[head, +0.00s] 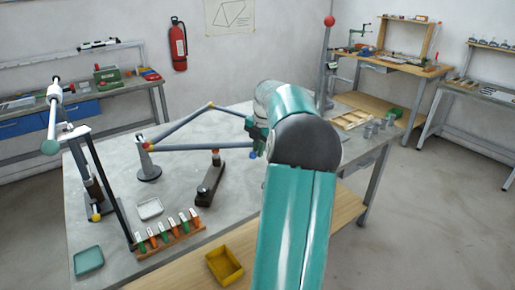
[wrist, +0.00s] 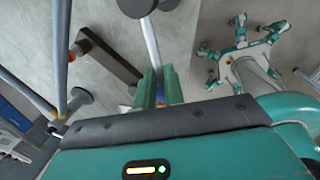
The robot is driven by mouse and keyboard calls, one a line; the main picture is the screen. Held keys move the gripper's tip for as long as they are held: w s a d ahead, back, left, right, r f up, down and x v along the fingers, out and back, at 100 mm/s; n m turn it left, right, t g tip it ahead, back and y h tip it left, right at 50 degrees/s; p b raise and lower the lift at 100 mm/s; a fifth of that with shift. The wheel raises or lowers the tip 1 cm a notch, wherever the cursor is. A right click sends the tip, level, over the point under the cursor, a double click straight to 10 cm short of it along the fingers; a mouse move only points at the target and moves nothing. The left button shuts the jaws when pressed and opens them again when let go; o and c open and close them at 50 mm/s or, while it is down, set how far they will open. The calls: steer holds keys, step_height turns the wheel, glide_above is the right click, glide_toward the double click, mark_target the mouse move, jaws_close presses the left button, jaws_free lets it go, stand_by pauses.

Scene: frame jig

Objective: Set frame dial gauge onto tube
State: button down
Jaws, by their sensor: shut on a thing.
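My gripper (wrist: 161,75) shows in the wrist view as two close teal fingers. They are shut on what seems to be the frame dial gauge, of which little can be made out. A grey rod (wrist: 152,40) runs up from between the fingertips to a dark round piece (wrist: 137,6); I cannot tell whether these belong to the gauge. In the head view my gripper is at the frame's right end, mostly hidden by my arm. The frame's grey tube (head: 190,146) runs there from a left joint, under a sloping upper tube (head: 180,126). Contact between gauge and tube cannot be told.
A black fixture with a red top (head: 209,180) stands below the tubes. A red-ball pole (head: 327,65) rises behind.

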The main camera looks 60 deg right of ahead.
steer(key=shift+s+r+n, duration=0.1)
steer(key=shift+s+n, duration=0.25)
steer(key=shift+n, duration=0.25)
steer(key=shift+d, duration=0.1)
steer(key=c, duration=1.5)
jaws_free()
steer(key=shift+s, duration=0.1)
step_height(320, 180, up, 14)
steer(key=s, duration=0.2)
steer(key=shift+f, duration=0.25)
